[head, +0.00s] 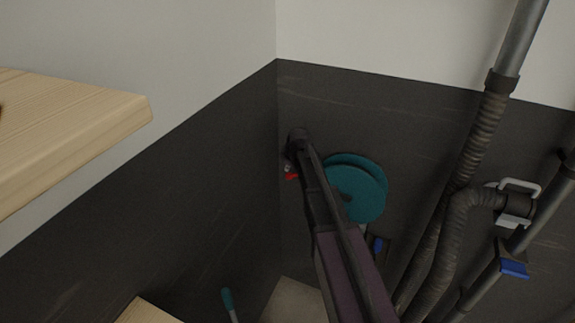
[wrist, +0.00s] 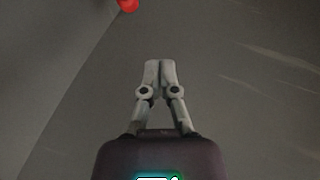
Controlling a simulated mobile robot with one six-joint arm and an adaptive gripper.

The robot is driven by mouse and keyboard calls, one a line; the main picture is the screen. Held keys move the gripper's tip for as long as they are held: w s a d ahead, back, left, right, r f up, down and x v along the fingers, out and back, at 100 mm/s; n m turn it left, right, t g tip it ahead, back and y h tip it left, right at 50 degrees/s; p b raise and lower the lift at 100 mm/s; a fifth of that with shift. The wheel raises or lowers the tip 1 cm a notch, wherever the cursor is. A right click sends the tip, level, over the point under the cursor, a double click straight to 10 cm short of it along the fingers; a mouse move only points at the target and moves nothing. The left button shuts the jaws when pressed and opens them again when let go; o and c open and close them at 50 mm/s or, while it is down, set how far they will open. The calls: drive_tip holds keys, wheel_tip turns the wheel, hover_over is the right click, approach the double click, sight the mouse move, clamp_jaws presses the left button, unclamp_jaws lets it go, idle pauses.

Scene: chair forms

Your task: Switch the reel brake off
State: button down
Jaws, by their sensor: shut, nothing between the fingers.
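A teal reel (head: 370,190) with two round flanges is on the dark wall near the corner, partly covered by my arm. A small red part (head: 291,176) shows to the left of my arm, near the corner. A red part also shows at the top edge of the wrist view (wrist: 127,5), cut off by the frame; I cannot tell whether it is the reel brake's switch or how it is set. My gripper (wrist: 160,65) is shut and empty, with its fingertips together below and right of that red part, apart from it in the picture. My arm mostly hides the gripper in the head view.
Ribbed hoses (head: 470,150) and grey pipes (head: 522,40) run down the right side, with a white bracket (head: 518,187) and a blue-ended fitting (head: 514,268). A small blue part (head: 377,245) sits below the reel. A wooden board (head: 80,125) juts in at left. A teal-handled tool (head: 228,300) is low down.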

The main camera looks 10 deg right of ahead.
drive_tip(key=shift+n+t, duration=0.3)
drive_tip(key=shift+n, duration=0.4)
drive_tip(key=w+r, duration=0.1)
drive_tip(key=w+r+p, duration=0.1)
drive_tip(key=w, duration=0.1)
drive_tip(key=shift+w+r, duration=0.1)
drive_tip(key=shift+w, duration=0.2)
drive_tip(key=d+b+x, duration=0.2)
drive_tip(key=b+x, duration=1)
drive_tip(key=shift+s+d+f, duration=0.2)
drive_tip(key=shift+d+f, duration=0.05)
drive_tip(key=shift+f, duration=0.5)
